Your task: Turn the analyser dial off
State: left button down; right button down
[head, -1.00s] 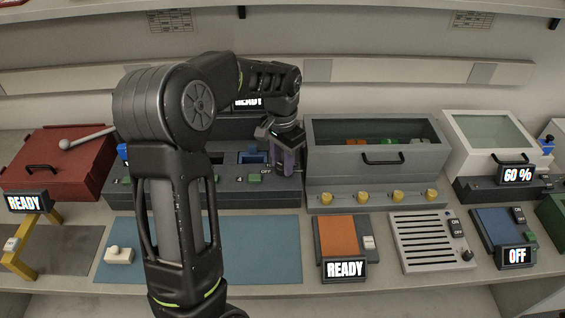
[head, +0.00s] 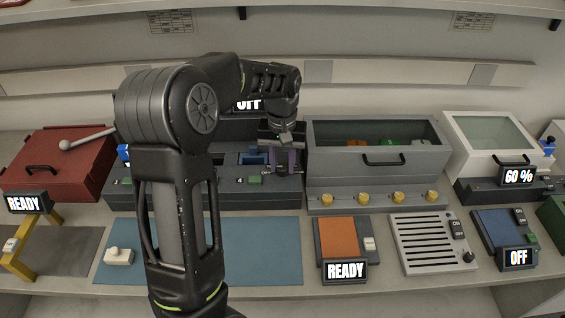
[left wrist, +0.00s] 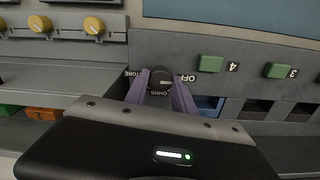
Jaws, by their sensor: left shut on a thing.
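The analyser (head: 190,197) is a long dark grey unit behind the blue mat, partly hidden by my left arm. Its display (head: 249,104) reads OFF, partly covered by the arm. My left gripper (head: 283,168) points down at the right end of the unit. In the left wrist view the black analyser dial (left wrist: 161,78) sits between the two purple fingers of my left gripper (left wrist: 161,88), which are shut on it. Labels OFF and STORE stand around the dial. My right gripper is not in view.
Green buttons (left wrist: 210,64) with numbers line the unit's front. A grey bin with yellow knobs (head: 362,199) stands right beside it. A red box (head: 70,165) is at the left. The blue mat (head: 255,245) in front has bare room.

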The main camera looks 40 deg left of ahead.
aim_at(282, 166)
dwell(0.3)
pick_arm(q)
jog(key=c, duration=1.1)
grip_release()
jog(key=shift+o, duration=0.2)
notch_tip(282, 166, up, 8)
jog(key=shift+f+b, duration=0.1)
jog(key=shift+b, duration=0.25)
